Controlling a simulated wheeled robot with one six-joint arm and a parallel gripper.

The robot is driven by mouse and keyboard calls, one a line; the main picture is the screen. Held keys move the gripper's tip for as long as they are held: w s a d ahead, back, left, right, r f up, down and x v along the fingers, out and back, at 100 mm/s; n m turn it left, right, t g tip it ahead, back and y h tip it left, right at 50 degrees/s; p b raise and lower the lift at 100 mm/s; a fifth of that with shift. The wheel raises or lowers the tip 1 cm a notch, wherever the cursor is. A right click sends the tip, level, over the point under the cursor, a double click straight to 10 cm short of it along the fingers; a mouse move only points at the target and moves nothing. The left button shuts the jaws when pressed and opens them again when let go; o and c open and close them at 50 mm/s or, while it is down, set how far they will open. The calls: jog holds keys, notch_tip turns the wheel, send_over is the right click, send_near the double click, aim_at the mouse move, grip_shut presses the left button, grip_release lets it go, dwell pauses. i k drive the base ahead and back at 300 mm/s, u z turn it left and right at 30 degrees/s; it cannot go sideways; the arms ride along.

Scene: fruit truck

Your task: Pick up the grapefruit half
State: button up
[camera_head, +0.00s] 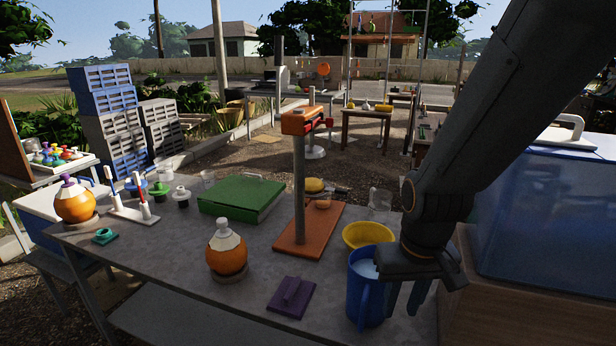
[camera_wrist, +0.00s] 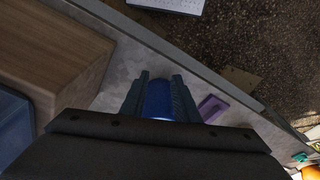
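I cannot make out a grapefruit half for certain. A small orange-brown round piece (camera_head: 323,203) lies on the orange base of the press (camera_head: 300,180), too small to identify. My gripper (camera_head: 405,300) points down at the right end of the grey table, beside a blue jug (camera_head: 365,300) with pale contents. In the wrist view my gripper (camera_wrist: 158,92) has its fingers apart, and the blue jug (camera_wrist: 158,105) shows between them. I cannot tell from these views whether they touch it.
A yellow bowl (camera_head: 367,232) stands behind the jug. A purple block (camera_head: 288,297), an orange ball-shaped container (camera_head: 227,255) and a green box (camera_head: 241,198) are on the table's left and middle. A blue cooler-like box (camera_head: 550,215) on wood borders the right side.

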aim_at(312, 185)
jog(key=u, duration=0.55)
jog(key=k, duration=1.3)
jog(key=u, duration=0.75)
jog(key=i, duration=1.15)
jog(key=z, duration=0.35)
jog(key=i, duration=0.85)
jog(key=z, duration=0.55)
